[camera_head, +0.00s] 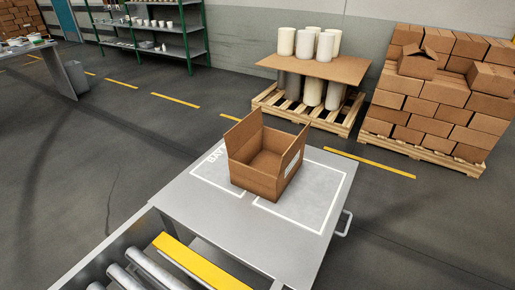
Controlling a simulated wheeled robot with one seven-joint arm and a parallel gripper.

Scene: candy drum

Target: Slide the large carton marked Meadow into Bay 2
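One open brown carton (255,182) stands upright with its flaps raised on a grey table top (190,210). A white label shows on its right side, but its text is too small to read. The table has two white-outlined areas. The left area (205,178) carries the letters "BAY", with any number hidden or unreadable. The right area (315,195) shows no readable marking. The carton covers the space between the two areas and seems to overlap both. My gripper is not in view.
A roller conveyor (145,265) with a yellow bar (195,265) adjoins the table's near left edge. A handle (346,224) sticks out at the table's right. Behind stand a pallet with pale cylinders (305,45) and a pallet of stacked cartons (440,100).

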